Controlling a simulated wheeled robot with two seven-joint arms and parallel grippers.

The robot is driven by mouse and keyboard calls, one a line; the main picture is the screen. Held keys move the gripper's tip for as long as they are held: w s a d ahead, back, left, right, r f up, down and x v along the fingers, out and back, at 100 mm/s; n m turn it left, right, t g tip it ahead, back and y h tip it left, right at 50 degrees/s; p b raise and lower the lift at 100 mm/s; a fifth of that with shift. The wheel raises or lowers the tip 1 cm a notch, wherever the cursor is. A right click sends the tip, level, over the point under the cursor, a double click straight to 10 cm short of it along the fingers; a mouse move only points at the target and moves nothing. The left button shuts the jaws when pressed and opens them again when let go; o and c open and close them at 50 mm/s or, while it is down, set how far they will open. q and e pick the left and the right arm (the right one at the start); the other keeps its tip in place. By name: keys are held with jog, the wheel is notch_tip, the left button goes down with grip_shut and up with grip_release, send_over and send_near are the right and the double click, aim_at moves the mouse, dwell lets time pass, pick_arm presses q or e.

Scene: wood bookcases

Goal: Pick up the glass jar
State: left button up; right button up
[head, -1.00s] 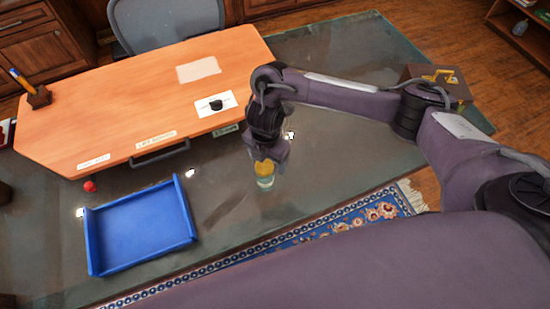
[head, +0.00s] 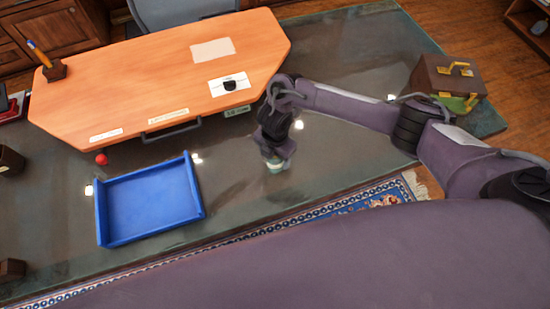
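The glass jar (head: 275,167) stands on the glass-topped desk (head: 330,165). Only its pale, greenish lower part shows, below my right gripper. Its yellow upper part is hidden by the gripper. My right gripper (head: 276,157) points down over the jar's top, with its fingers at the jar. I cannot tell whether the fingers are closed on the jar or still apart around it. My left gripper is not in view.
A blue tray (head: 101,217) lies left of the jar, with a small red ball (head: 101,158) near it. An orange raised board (head: 130,85) lies behind. A brown box (head: 433,77) stands at the right. Desk around the jar is clear.

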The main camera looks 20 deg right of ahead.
jog(key=c, duration=0.9)
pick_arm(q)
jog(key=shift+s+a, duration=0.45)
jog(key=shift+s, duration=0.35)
pick_arm(e)
jog(key=shift+r, duration=0.1)
